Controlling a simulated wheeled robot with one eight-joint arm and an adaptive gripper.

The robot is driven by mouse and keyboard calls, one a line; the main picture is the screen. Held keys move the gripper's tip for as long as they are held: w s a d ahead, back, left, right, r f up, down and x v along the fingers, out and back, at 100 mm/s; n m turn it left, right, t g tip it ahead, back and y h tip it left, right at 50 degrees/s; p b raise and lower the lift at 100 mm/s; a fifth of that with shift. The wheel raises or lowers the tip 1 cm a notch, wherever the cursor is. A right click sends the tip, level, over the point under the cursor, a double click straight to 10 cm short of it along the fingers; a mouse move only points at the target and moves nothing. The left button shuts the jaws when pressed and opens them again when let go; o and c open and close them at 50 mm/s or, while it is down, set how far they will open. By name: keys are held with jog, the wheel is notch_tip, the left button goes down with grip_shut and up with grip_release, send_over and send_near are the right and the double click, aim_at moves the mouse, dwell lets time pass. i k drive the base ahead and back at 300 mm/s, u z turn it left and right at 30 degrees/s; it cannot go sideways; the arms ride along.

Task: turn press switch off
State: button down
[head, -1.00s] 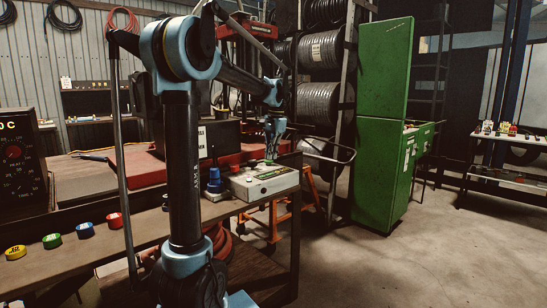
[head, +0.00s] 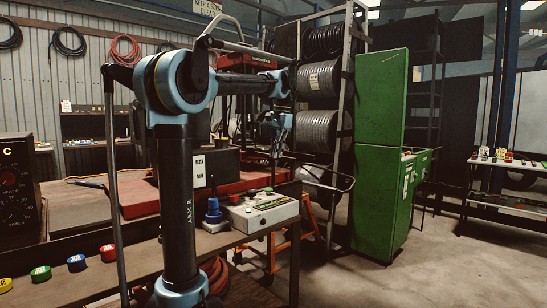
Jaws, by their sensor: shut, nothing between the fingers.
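A beige control box (head: 263,213) stands near the right end of the workbench, with small coloured knobs or buttons along its top. Which of them is the press switch, and its position, are too small to tell. My gripper (head: 275,155) is shut and empty. It hangs pointing down above the back of the box, with a visible gap between its tips and the box top.
A blue fitting (head: 213,212) stands just left of the box.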

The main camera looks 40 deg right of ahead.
aim_at(232, 198)
jog(key=k, duration=1)
